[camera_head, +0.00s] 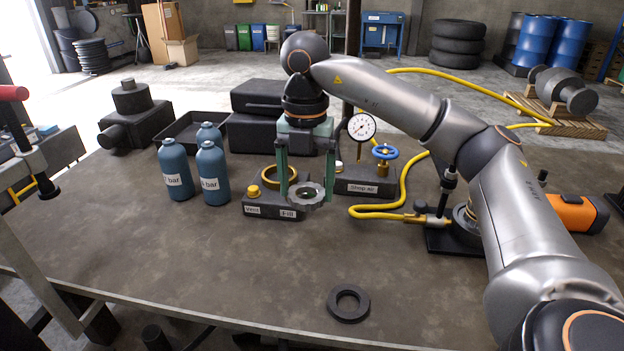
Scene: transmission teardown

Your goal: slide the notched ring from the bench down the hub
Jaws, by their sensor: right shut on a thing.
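My right gripper (306,188) hangs pointing down over the middle of the bench (230,265). Its two green fingers are shut on a grey notched ring (309,199), one finger on each side. The ring lies roughly flat between the fingertips, with its hole showing. It appears in front of the right end of a dark block (262,211) labelled Vent and Fill; I cannot tell its height above the bench. A brass ring (268,184) stands on that block, partly behind the left finger. I cannot clearly make out a hub. My left gripper is not in view.
A plain black ring (335,312) lies near the front edge. Blue bottles (214,180) stand left of the labelled block. A gauge (361,127), a blue-wheeled valve (384,153) and a yellow hose (405,191) are to the right. The bench's front left is clear.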

